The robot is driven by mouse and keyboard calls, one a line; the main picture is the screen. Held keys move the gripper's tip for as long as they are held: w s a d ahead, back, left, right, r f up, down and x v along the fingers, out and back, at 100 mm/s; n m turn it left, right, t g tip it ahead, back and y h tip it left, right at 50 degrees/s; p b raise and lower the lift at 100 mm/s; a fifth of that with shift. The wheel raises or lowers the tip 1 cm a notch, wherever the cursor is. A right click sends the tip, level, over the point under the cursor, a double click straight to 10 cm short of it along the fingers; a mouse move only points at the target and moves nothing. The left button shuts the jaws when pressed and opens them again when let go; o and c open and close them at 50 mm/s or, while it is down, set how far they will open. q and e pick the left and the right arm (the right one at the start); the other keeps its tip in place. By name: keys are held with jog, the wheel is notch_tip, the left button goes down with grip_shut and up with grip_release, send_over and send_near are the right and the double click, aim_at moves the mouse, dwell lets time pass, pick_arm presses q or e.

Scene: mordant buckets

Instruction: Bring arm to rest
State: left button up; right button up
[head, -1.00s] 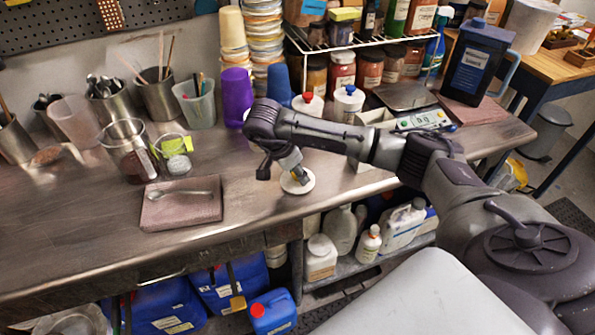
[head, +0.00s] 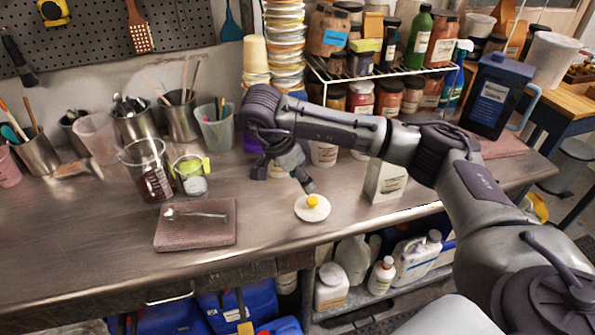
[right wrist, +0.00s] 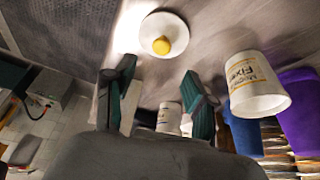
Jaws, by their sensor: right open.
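My right arm reaches in from the right in the head view. Its right gripper (head: 290,178) hangs over the steel bench (head: 370,225), just up and left of a round white disc with a yellow knob (head: 312,207). In the right wrist view the two fingers of the right gripper (right wrist: 158,72) stand apart with nothing between them. The white disc with its yellow knob (right wrist: 163,40) lies beyond the fingertips on the bench, apart from them. My left gripper does not show.
A white box (head: 385,182) stands right of the disc. A spoon lies on a folded brown cloth (head: 195,228) at left, near a measuring jug (head: 150,172). A wire rack (head: 385,65) with several jars stands behind the arm.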

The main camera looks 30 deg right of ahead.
jog(key=shift+v, duration=0.9)
jog(key=shift+f, duration=0.1)
